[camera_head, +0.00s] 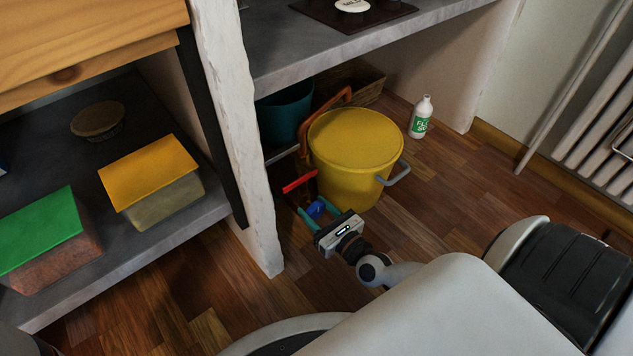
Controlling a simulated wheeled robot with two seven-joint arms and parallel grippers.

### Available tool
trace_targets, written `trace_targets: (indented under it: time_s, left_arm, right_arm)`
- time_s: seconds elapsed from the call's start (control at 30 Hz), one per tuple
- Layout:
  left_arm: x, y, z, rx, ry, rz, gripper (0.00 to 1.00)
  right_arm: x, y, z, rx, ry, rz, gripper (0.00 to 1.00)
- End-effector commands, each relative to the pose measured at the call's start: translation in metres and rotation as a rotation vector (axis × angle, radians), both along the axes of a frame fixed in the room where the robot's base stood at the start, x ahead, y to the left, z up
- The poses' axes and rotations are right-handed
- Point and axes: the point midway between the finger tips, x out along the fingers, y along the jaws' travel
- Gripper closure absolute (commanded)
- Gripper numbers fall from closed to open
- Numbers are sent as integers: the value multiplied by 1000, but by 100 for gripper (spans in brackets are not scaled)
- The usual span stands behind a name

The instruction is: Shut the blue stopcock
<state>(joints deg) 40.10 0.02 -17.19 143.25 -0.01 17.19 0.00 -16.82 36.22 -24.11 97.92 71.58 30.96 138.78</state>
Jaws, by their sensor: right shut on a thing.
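The blue stopcock (316,209) is a small blue handle low under the counter, just behind the white masonry pillar and in front of the yellow bucket. My right gripper (311,210) reaches it from the lower right, with its teal fingers on either side of the blue handle. The gripper is shut on it. The stopcock's pipe is mostly hidden by the pillar and the gripper, and the handle's exact angle is hard to tell. A red handle (299,182) shows just above and to the left of the blue one. My left gripper is not in view.
A yellow lidded bucket (354,152) stands close behind my right gripper. A teal bucket (282,119) and a white bottle with a green label (421,118) are farther back. The white pillar (243,150) is close on the left. Wooden floor is free to the right.

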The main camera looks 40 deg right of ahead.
Motion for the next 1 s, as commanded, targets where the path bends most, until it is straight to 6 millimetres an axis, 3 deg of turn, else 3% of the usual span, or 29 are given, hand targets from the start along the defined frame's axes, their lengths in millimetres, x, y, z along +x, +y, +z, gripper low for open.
trace_targets:
  time_s: [0.4, 0.43, 0.57, 0.87, 1.0]
  left_arm:
    - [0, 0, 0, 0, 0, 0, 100]
    - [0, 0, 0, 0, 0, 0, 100]
    - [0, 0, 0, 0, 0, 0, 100]
    - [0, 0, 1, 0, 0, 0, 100]
    - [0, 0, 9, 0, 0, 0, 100]
  right_arm:
    - [-1, 1, -2, 11, 6, 1, 76]
    - [-1, 1, -2, 11, 6, 1, 51]
    - [-1, 1, -1, 10, 5, 1, 31]
    - [-2, 0, 0, 8, 3, 0, 31]
    - [-15, -1, 2, 7, 6, 1, 31]
